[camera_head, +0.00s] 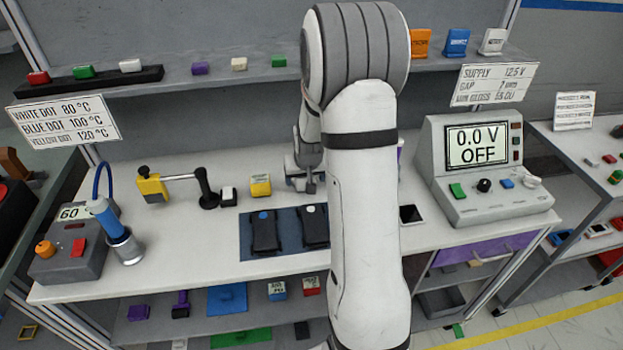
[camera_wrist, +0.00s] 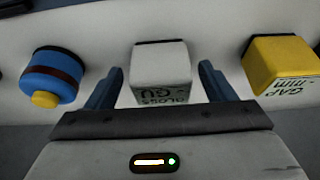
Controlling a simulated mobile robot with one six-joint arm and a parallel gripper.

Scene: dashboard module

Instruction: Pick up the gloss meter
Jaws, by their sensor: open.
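The gloss meter (camera_wrist: 161,72) is a small white block with dark lettering, which reads upside down in the wrist view. My gripper (camera_wrist: 161,82) is open, with one blue-grey finger on each side of the block. A gap shows between each finger and the block. In the head view my gripper (camera_head: 304,182) is low over the back of the bench, partly covered by my arm. I cannot make out the gloss meter there.
A yellow gap gauge (camera_wrist: 284,66) stands beside the gloss meter and also shows in the head view (camera_head: 261,186). A blue and yellow cylinder (camera_wrist: 50,76) stands on the other side. A blue mat (camera_head: 246,240) with black devices lies in front. A power supply (camera_head: 484,170) stands to the right.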

